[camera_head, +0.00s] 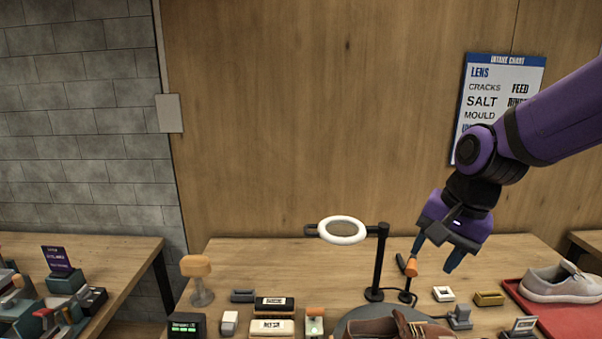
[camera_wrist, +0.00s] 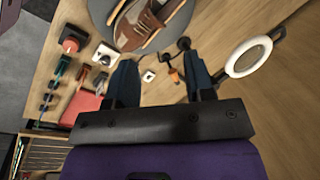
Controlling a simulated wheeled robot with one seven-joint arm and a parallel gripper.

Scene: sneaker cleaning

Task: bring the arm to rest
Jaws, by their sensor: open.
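My gripper (camera_head: 434,254) is purple and black with two dark blue fingers. It hangs above the right part of the wooden table, with the wall panel behind it. The fingers are spread apart in the wrist view (camera_wrist: 160,84), and nothing is held between them. In the head view an orange-topped tool on a black stand (camera_head: 411,268) shows close to the left finger; I cannot tell whether they touch. My arm reaches in from the upper right.
A black-posted lamp with a white ring (camera_head: 342,230) stands left of my gripper. A brown shoe (camera_head: 385,328) sits on a dark round turntable (camera_head: 350,322) in front. A grey sneaker (camera_head: 560,284) lies on a red tray (camera_head: 565,318) at right. Several small items line the table.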

